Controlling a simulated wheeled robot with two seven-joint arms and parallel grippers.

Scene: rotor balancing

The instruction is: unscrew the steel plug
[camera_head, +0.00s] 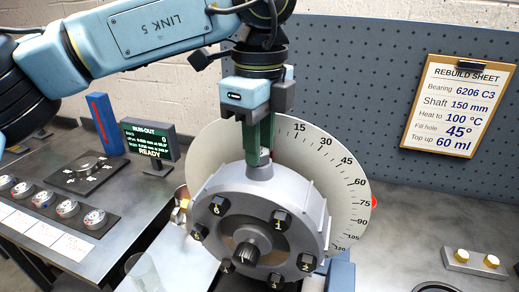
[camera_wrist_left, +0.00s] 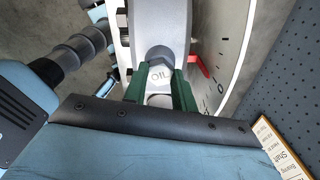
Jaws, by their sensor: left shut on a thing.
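The steel plug (camera_head: 265,153) sits at the top of the grey round housing (camera_head: 290,192), in its raised neck. In the left wrist view the plug (camera_wrist_left: 160,77) is a bright metal piece with a face marked OIL. My left gripper (camera_head: 260,150) comes straight down from above, its green fingers on either side of the plug. In the wrist view the left gripper (camera_wrist_left: 160,90) is shut on the plug, which still appears to sit in the neck. The fingers hide most of the plug in the head view. My right gripper is not in view.
A pale degree dial (camera_head: 343,175) stands behind the housing, with a red marker (camera_head: 373,202) at its right edge. Numbered bolts ring the housing front. A clear beaker (camera_head: 146,271) stands at front left. The run-out display (camera_head: 150,140) is behind left. The right bench is mostly clear.

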